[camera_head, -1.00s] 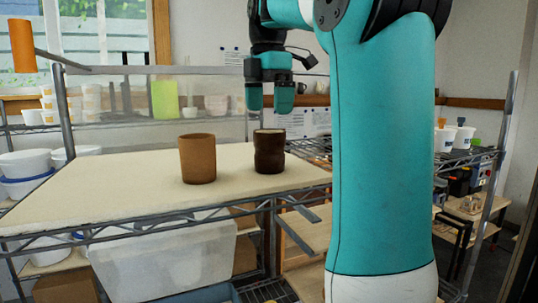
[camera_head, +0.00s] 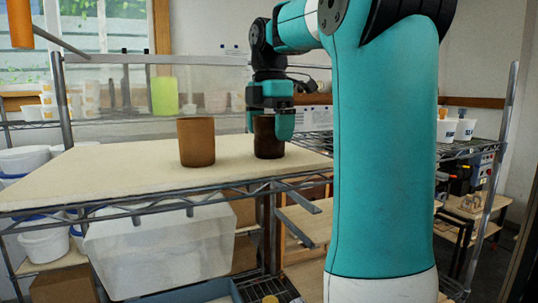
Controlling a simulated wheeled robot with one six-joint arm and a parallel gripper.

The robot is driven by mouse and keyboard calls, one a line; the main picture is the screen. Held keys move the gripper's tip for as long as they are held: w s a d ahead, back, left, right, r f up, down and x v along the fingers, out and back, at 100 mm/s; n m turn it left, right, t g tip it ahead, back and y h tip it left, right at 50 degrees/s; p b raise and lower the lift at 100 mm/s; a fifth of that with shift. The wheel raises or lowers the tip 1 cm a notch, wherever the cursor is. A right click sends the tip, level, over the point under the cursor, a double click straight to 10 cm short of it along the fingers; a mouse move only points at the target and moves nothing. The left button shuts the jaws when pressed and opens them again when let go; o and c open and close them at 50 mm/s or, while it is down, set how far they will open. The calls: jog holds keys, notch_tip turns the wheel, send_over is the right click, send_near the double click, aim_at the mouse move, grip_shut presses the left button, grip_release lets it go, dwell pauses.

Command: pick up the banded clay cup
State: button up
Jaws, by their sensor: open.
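Two clay cups stand upright on the pale board (camera_head: 95,180). The dark brown cup (camera_head: 268,150) has a ridged, banded outline; the other cup (camera_head: 197,143) is lighter orange-brown with plain, straight sides. My gripper (camera_head: 267,130) points down at the dark cup. Its teal fingers are open, one on each side of the cup's upper part. The near finger overlaps the cup's right edge in the picture. The rim is mostly hidden behind the gripper, and I cannot tell whether the fingers touch the cup.
The lighter cup stands to the left, with a clear gap between it and my gripper. The board is bare on its left side. A wire shelf (camera_head: 120,205) carries the board, with a clear plastic bin (camera_head: 160,245) below. A green container (camera_head: 165,95) stands behind.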

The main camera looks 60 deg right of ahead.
jog(key=shift+f, duration=0.5)
jog(key=shift+r, duration=0.15)
jog(key=c, duration=1.1)
jog(key=shift+r, duration=0.1)
